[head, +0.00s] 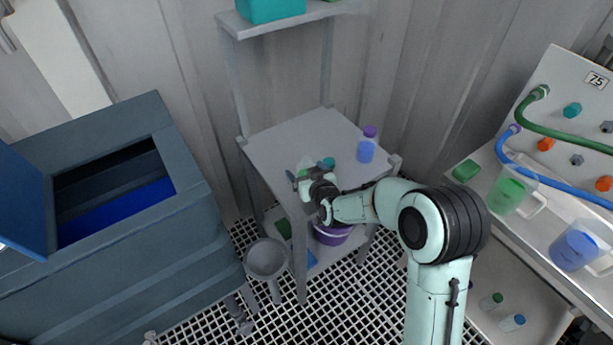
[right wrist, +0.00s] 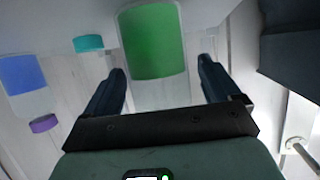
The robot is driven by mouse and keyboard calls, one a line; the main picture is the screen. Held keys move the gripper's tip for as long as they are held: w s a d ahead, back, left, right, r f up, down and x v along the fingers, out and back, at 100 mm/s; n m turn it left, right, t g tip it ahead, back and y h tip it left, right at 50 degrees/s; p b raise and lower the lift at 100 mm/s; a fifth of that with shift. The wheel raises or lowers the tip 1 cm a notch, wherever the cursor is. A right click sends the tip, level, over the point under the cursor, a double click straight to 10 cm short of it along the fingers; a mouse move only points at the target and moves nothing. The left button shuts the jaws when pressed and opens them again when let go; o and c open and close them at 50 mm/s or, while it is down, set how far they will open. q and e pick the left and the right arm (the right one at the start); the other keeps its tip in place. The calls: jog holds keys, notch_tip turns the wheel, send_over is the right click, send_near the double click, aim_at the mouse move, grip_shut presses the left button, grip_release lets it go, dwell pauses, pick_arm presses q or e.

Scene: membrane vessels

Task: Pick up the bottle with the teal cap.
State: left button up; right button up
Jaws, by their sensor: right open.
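The teal cap (head: 329,163) shows on the small grey shelf unit's top, just behind my right gripper; the bottle under it is mostly hidden. In the right wrist view the teal cap (right wrist: 88,43) lies left of the open fingers, outside the gap. My right gripper (head: 304,179) is open over the shelf's front left part. In the right wrist view a clear vessel with green contents (right wrist: 152,42) stands in line with the gap between the fingers (right wrist: 160,85); I cannot tell how deep it sits between them. My left gripper is not in view.
A bottle with blue contents and a purple cap (head: 367,150) stands right of the teal cap. The grey shelf top (head: 285,142) is clear at the back. A blue-grey bin (head: 190,235) is at left. A bench with jugs and hoses (head: 545,215) is at right.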

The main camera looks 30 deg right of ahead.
jog(key=c, duration=1.2)
jog(key=shift+r, duration=0.1)
notch_tip(320, 180, up, 12)
jog(key=p, duration=0.3)
jog(key=shift+r+p, duration=0.1)
jog(key=shift+p, duration=0.2)
notch_tip(320, 180, up, 8)
jog(key=p, duration=0.4)
jog(key=shift+f, duration=0.2)
